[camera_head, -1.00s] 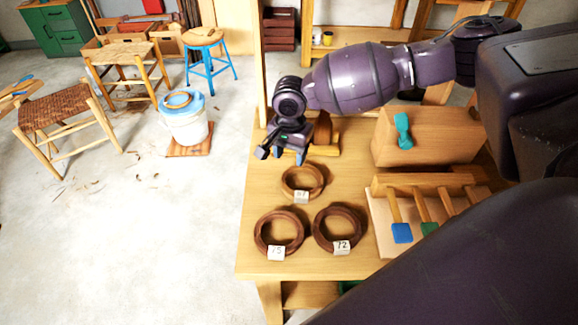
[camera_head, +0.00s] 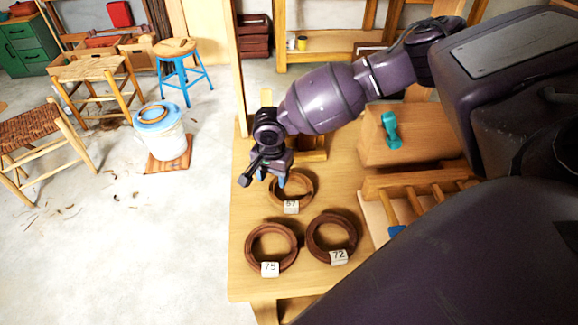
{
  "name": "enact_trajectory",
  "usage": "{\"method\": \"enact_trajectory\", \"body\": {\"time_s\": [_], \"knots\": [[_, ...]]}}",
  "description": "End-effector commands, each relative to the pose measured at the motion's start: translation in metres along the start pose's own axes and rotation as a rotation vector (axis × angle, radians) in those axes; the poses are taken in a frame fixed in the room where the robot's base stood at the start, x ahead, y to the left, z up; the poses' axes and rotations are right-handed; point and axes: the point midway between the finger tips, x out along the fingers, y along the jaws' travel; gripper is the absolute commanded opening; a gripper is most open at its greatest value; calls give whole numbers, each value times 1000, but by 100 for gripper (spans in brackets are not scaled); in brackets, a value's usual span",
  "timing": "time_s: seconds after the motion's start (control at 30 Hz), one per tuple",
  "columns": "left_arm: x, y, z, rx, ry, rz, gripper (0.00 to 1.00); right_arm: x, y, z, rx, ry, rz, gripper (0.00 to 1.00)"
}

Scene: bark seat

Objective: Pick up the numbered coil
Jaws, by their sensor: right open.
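Three brown coils with white number tags lie flat on the wooden table. The coil tagged 57 (camera_head: 307,194) is at the back, the coil tagged 75 (camera_head: 252,246) at the front left, and the coil tagged 72 (camera_head: 350,226) at the front right. My right gripper (camera_head: 265,180) is open and empty, above the back left side of the coil tagged 57. It hides part of that coil's rim. I cannot tell whether the fingertips touch it. My left gripper does not show.
The wooden table (camera_head: 243,205) has bare room left of the coils. A wooden block with a teal tool (camera_head: 391,131) and a wooden rack (camera_head: 425,183) stand at the right.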

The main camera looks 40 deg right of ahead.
Motion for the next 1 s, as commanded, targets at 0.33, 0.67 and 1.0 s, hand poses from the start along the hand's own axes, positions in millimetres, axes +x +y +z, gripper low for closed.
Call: {"method": "enact_trajectory", "body": {"time_s": [0.33,0.67,1.0], "knots": [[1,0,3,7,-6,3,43,22,0,0,0,0,0,52],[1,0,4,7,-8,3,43,21,0,0,0,0,0,20],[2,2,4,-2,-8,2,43,21,0,0,0,0,0,0]]}}
